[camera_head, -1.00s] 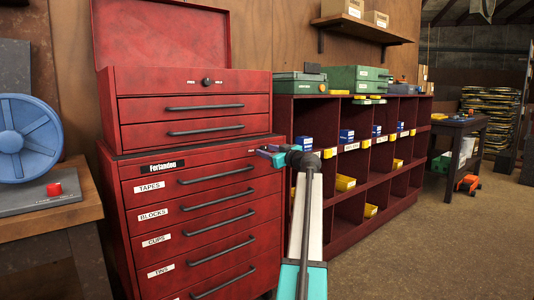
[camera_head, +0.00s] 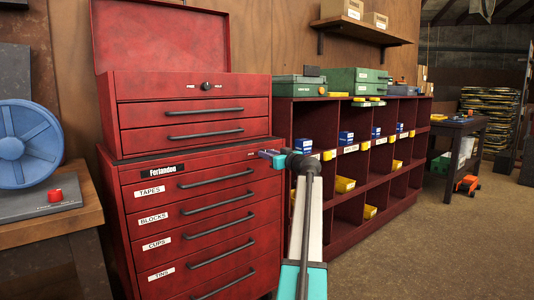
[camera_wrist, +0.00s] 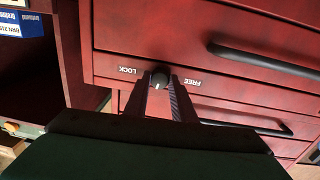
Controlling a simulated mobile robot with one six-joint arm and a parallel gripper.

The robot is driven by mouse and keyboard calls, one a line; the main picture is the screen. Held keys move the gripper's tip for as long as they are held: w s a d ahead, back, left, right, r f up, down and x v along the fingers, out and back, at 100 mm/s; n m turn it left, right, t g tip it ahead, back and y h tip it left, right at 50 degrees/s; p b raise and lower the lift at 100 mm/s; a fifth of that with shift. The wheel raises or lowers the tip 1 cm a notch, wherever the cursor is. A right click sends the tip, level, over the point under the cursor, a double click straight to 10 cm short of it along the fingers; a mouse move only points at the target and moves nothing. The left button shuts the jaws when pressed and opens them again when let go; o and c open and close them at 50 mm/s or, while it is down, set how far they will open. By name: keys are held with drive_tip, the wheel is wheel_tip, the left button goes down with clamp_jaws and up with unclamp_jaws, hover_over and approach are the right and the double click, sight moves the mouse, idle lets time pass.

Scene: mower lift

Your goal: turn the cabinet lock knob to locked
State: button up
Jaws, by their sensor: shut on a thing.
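The lock knob (camera_wrist: 160,78) is small and dark, on the red lower cabinet (camera_head: 205,225) between the labels LOCK and FREE. In the wrist view LOCK is to its left and FREE to its right. A pale mark shows on the knob's lower side in that view; its exact setting is hard to read. My gripper (camera_wrist: 160,88) is shut on the knob, one finger on each side. In the head view my gripper (camera_head: 263,153) is at the cabinet's upper right corner and hides the knob.
A red top chest (camera_head: 190,110) with its own knob (camera_head: 207,86) and an open lid sits on the cabinet. Long drawer handles (camera_head: 217,177) stick out below my gripper. A red cubby shelf (camera_head: 340,240) stands close on the right. Open floor (camera_head: 440,250) lies further right.

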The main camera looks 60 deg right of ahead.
drive_tip(key=shift+w+r+m+y+p, duration=0.15)
drive_tip(key=shift+m+y+p, duration=0.1)
drive_tip(key=shift+m+p, duration=3.4)
drive_tip(key=shift+w+r+m+y+p, duration=0.15)
drive_tip(key=shift+m+y+p, duration=0.1)
drive_tip(key=shift+m+p, duration=3.4)
drive_tip(key=shift+m+b, duration=0.3)
drive_tip(key=shift+m, duration=0.1)
clamp_jaws()
unclamp_jaws()
drive_tip(key=o, duration=1)
drive_tip(key=shift+f, duration=0.1)
drive_tip(key=shift+c, duration=0.2)
drive_tip(key=shift+o, duration=0.5)
drive_tip(key=shift+s, duration=0.15)
drive_tip(key=shift+f, duration=0.1)
drive_tip(key=shift+s, duration=0.15)
